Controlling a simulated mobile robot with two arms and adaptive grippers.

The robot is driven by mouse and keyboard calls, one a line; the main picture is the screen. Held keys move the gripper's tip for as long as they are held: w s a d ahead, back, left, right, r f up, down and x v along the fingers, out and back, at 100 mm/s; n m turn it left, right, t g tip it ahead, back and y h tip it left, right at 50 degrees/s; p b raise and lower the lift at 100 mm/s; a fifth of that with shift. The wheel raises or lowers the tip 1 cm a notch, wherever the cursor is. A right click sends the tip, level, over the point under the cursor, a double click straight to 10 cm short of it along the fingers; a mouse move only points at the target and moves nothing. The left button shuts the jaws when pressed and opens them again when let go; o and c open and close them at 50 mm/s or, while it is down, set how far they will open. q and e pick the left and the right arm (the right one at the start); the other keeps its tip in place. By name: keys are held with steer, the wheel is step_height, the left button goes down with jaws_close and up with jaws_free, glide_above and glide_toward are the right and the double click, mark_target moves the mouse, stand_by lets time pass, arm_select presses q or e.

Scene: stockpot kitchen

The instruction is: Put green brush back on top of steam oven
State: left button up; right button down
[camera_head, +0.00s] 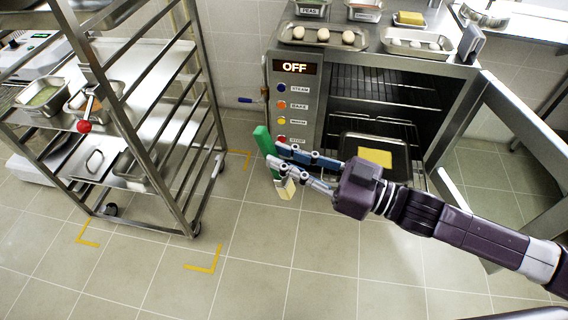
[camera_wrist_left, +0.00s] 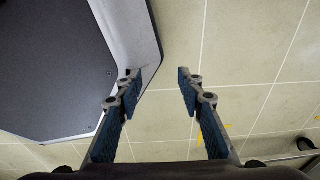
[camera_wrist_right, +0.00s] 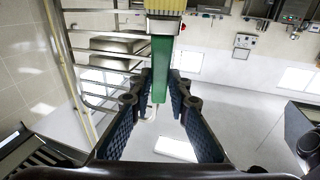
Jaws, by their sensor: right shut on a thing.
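The green brush (camera_head: 264,141) has a green handle and pale bristles. My right gripper (camera_head: 273,155) is shut on its handle and holds it in the air in front of the steam oven, bristles pointing down in the head view. The brush also shows in the right wrist view (camera_wrist_right: 160,62), between the fingers. The steam oven (camera_head: 307,110) has a panel reading OFF, and its door stands open at the right. Its top carries a tray of eggs (camera_head: 322,45) and containers. My left gripper (camera_wrist_left: 158,75) is open and empty above the floor in the left wrist view.
Inside the oven is a dark tray (camera_head: 398,150) with a yellow item. The open oven door (camera_head: 515,125) stands right. A wheeled metal rack (camera_head: 160,205) with trays stands left. The tiled floor between rack and oven is clear. A second tray (camera_head: 415,52) sits on the oven top.

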arm_select(q)
steer(key=w+d+r+t, duration=0.3)
steer(key=w+r, duration=0.1)
steer(key=w, duration=0.5)
steer(key=t+h, duration=0.8)
steer(key=t, duration=0.4)
glide_toward(275, 174)
steer(key=shift+n, duration=0.4)
steer(key=x, duration=1.1)
steer(key=shift+w+d, duration=0.1)
steer(key=shift+w, duration=0.05)
